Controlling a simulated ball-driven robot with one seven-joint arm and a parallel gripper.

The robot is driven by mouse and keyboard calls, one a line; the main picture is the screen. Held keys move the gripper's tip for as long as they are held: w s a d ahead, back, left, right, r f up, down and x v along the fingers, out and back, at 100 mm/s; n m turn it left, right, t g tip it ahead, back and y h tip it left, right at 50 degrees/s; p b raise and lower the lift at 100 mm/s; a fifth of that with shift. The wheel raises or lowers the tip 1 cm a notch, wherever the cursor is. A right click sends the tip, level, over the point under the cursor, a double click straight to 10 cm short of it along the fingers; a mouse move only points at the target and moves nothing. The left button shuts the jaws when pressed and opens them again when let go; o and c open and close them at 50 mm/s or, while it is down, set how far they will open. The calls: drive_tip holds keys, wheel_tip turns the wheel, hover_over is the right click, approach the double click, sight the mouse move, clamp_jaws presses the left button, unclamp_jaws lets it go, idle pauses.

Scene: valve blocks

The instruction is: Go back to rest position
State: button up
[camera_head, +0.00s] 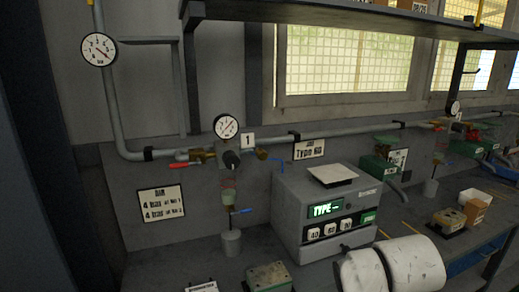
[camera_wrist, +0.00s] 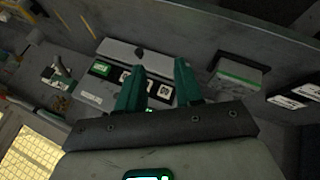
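My gripper (camera_wrist: 158,68) shows in the wrist view as two green fingers standing apart. It is open, and nothing is held between the fingers. Behind the fingers is the front of a grey box with a display and white buttons; the distance to it is hard to tell. In the head view this grey box (camera_head: 330,205) stands on the bench, with a lit green display reading "TYPE" and a flat plate on top. White rounded parts of my arm show at the bottom right of the head view. My fingers cannot be made out there.
Left of the box are a pressure gauge (camera_head: 227,127), a pipe with red and blue valve handles, and a grey cup (camera_head: 231,243). A green-topped block (camera_head: 268,277) lies in front. A shelf (camera_head: 350,18) hangs above.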

drive_tip(key=s+d+f+m+g, duration=0.2)
drive_tip(key=s+f+m+g, duration=0.15)
drive_tip(key=s+f, duration=1.15)
drive_tip(key=s+d+f+m+g, duration=0.1)
drive_tip(key=s+f, duration=0.3)
drive_tip(key=s, duration=0.6)
drive_tip(key=s+d+f+m+g+y, duration=0.1)
drive_tip(key=s+f+m, duration=0.2)
drive_tip(key=s, duration=0.7)
drive_tip(key=shift+s+f, duration=0.3)
drive_tip(key=shift+f, duration=0.25)
drive_tip(key=shift+m+g, duration=0.25)
